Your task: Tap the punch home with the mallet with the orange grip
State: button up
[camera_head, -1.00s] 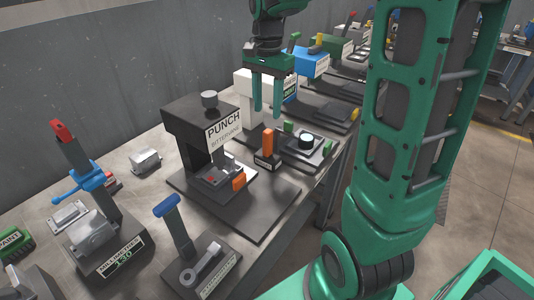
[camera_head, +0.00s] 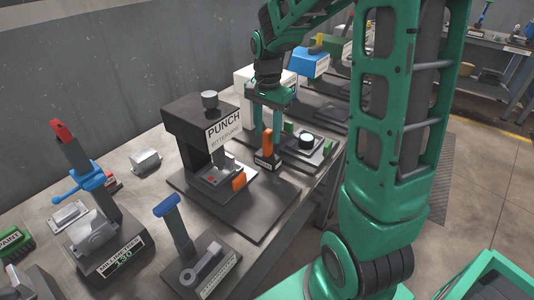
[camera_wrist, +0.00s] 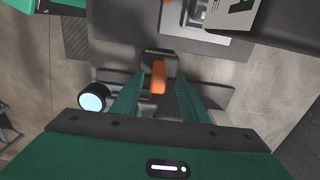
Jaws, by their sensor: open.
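The mallet's orange grip (camera_head: 268,140) stands upright in a small dark labelled holder (camera_head: 268,161) to the right of the punch press. My gripper (camera_head: 267,128) is open above it, its green fingers pointing down at either side of the grip's upper part. In the wrist view the orange grip (camera_wrist: 158,77) shows between the tips of the open fingers; I cannot tell whether either touches it. The mallet head is not clearly visible. The black punch press (camera_head: 185,122) carries the sign PUNCH, with a grey round punch top (camera_head: 209,99) standing up from it.
An orange block (camera_head: 239,181) sits at the press's base plate (camera_head: 250,213). A blue-handled lever (camera_head: 167,206) and a red-tipped lever (camera_head: 62,131) stand at the left. The bench front edge is nearby.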

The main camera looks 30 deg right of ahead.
jog(key=shift+c, duration=0.6)
grip_shut()
jog(key=shift+r, duration=3)
